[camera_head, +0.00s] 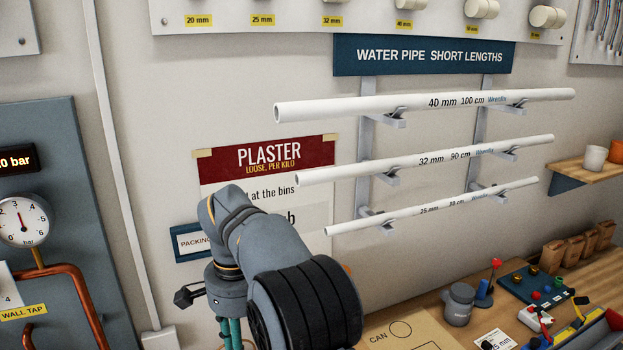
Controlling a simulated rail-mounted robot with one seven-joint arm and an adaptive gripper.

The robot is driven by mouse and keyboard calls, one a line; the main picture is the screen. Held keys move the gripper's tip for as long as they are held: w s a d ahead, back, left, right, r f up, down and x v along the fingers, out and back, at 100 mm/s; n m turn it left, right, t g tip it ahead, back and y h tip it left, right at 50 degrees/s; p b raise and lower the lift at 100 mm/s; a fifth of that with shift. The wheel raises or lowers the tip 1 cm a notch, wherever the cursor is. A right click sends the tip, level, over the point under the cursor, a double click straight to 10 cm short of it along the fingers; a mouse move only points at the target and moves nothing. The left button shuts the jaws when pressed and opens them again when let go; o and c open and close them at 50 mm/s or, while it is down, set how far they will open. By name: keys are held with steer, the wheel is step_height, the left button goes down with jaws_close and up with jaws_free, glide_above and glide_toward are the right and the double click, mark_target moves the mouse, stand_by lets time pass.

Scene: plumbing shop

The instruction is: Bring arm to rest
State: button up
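My arm rises from the bottom middle of the head view, bends over in front of the plaster sign, and comes down again to its wrist end. Below the wrist, teal parts of my gripper (231,334) run down to the bottom edge of the picture. The fingertips are not visible, so I cannot tell if the gripper is open or shut, or if it holds anything. A small black part sticks out to the left of the wrist.
White pipes (430,100) lie on wall brackets to the right of my arm. Below them, a wooden bench (400,310) carries a grey can (459,304), a blue board with fittings (535,284) and a cardboard sheet. A gauge panel (60,130) stands at left.

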step_height(320, 180, down, 4)
step_height(320, 180, up, 4)
steer(key=p, duration=0.4)
steer(key=shift+r, duration=0.1)
